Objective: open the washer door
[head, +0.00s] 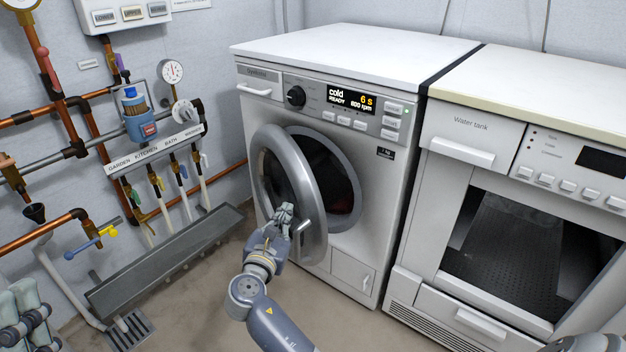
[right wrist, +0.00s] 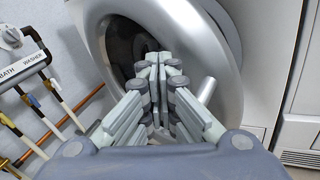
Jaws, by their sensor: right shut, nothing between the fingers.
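The washer (head: 400,145) is white, and its round door (head: 262,160) has a thick silver ring. The door stands partly open, swung out toward the left, and the dark drum opening (head: 345,185) shows behind it. A silver handle (head: 304,229) is on the door's right side; it also shows in the right wrist view (right wrist: 207,90). My right gripper (head: 284,212) is shut and empty, in front of the door and left of the handle. Whether its fingertips touch the door is unclear. My left gripper (head: 22,308) is partly in view at the bottom left; its fingers are cut off.
An oven-like machine (head: 470,190) stands close on the washer's right. Pipes, valves and a labelled tap rail (head: 155,152) line the left wall. A grey floor trough (head: 165,265) lies left of the washer. Some floor in front is clear.

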